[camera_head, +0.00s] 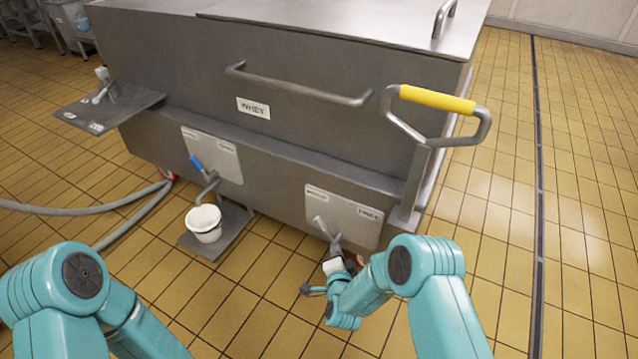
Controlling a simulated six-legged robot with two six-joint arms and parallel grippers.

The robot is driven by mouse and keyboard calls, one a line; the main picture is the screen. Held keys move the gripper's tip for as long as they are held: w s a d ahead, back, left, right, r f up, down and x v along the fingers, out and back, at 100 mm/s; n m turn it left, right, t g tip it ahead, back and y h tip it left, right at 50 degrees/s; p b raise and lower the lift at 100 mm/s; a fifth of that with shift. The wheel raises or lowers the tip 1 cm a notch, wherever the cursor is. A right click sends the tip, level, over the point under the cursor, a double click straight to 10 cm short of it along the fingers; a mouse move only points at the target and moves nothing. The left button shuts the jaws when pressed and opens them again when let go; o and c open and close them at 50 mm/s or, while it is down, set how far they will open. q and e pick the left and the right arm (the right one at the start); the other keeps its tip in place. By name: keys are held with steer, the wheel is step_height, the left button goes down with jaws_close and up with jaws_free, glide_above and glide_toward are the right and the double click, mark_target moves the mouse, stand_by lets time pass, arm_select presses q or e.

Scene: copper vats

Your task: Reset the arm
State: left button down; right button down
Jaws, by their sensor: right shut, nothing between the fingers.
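My right arm comes in from the lower right. Its gripper (333,266) is shut and empty, low in front of the steel vat, just below a grey lever (321,228) on the right-hand label plate (345,215). In this view the gripper and the lever's lower end lie close together; I cannot tell whether they touch. My left arm (80,290) is at the lower left, and its gripper is out of the picture.
The steel vat (310,75), labelled WHEY, fills the upper middle. A blue-handled tap (205,175) hangs over a white bucket (204,223) on a low plate. A yellow-gripped handle (437,98) stands at right. Hoses (90,211) lie at left. Tiled floor is open at right.

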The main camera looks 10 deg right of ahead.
steer(key=s+d+f+g, duration=0.1)
steer(key=s+d+g, duration=0.2)
steer(key=s+d, duration=0.4)
steer(key=s+a+f+n+g+y, duration=0.25)
steer(key=s+n+g, duration=0.3)
steer(key=s, duration=0.75)
steer(key=s+a+f+n+g+y, duration=0.25)
steer(key=s+n+g, duration=0.3)
steer(key=s, duration=0.75)
step_height(320, 180, up, 27)
steer(key=p, duration=2.6)
steer(key=shift+s+a+n+g, duration=0.2)
steer(key=shift+s+n+g, duration=0.1)
steer(key=shift+n, duration=0.1)
steer(key=shift+w+f, duration=0.1)
